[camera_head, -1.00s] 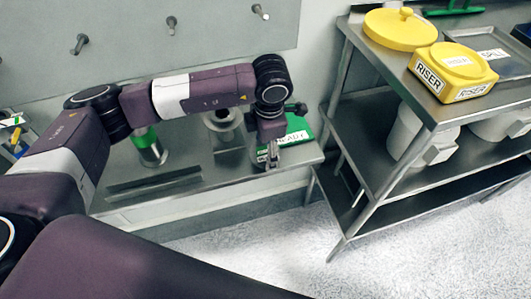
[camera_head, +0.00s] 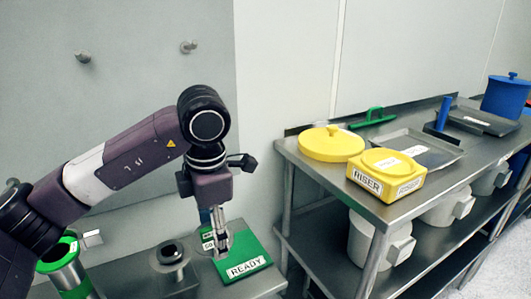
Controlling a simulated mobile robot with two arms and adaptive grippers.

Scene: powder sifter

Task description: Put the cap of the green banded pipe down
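The green banded pipe (camera_head: 72,276) stands at the lower left, a metal cylinder with a green rim and green band, partly cut off by the frame's bottom. My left gripper (camera_head: 221,250) points down, with its fingertips over a green block marked READY (camera_head: 243,267). The fingers look close together. Whether they hold the cap is too small to tell, and I cannot make out the cap clearly. A small green and white label (camera_head: 208,240) shows just beside the fingers. My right gripper is not in view.
A grey flanged fitting (camera_head: 172,255) stands on the metal bench between the pipe and block. To the right, a steel shelf unit (camera_head: 440,190) carries a yellow lidded container (camera_head: 332,143), a yellow RISER block (camera_head: 386,176), a tray (camera_head: 407,147) and a blue pot (camera_head: 505,97).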

